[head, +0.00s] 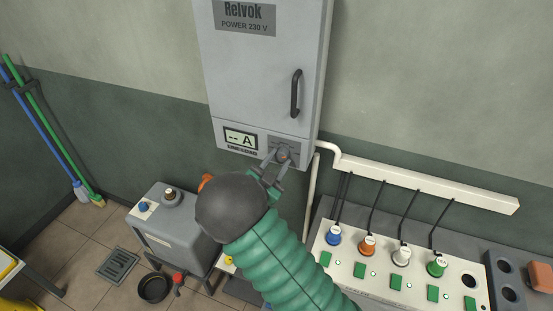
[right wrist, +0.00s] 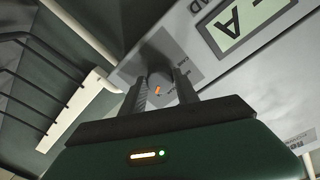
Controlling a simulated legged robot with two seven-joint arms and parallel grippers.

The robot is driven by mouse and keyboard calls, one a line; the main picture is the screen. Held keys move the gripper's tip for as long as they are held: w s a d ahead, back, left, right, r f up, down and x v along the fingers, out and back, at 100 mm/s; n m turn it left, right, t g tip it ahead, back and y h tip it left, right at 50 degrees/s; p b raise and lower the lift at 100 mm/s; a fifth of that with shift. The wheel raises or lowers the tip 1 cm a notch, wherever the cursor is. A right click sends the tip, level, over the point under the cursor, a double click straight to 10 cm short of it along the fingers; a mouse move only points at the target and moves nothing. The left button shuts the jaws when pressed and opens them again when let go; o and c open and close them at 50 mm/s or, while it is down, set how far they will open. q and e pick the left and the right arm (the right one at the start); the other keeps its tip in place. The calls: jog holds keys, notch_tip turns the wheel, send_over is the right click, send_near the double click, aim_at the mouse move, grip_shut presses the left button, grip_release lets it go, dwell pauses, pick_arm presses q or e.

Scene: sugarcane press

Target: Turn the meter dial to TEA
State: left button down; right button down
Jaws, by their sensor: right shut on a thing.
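The meter dial (head: 284,154) is a grey knob on a dark plate at the lower right of the grey power cabinet (head: 255,75). My right gripper (head: 277,160) is shut on it, with its fingers on either side of the knob. In the right wrist view the dial (right wrist: 158,78) shows an orange mark between the two fingers (right wrist: 160,90). The small labels around the dial are too blurred to read. The meter display (head: 240,139) left of the dial reads "-- A". My left gripper is not in view.
A panel (head: 385,285) at the lower right holds blue, orange, white and green plugs (head: 436,267) with black cables. A white rail (head: 430,182) runs along the wall above it. A grey machine (head: 160,237) stands on the floor at left, beside a black bowl (head: 153,288).

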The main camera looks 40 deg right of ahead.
jog(key=shift+w+d+r+n+p, duration=0.15)
jog(key=shift+n+p, duration=0.35)
jog(key=shift+n, duration=0.65)
jog(key=shift+s+r+n+p, duration=0.1)
jog(key=shift+r+n+p, duration=0.3)
jog(key=shift+n, duration=0.75)
jog(key=shift+f, duration=0.2)
jog(key=c, duration=1.2)
grip_release()
jog(key=shift+o, duration=1.2)
jog(key=shift+f, duration=0.1)
jog(key=shift+o, duration=0.2)
jog(key=shift+w+f, duration=0.1)
jog(key=shift+f, duration=0.05)
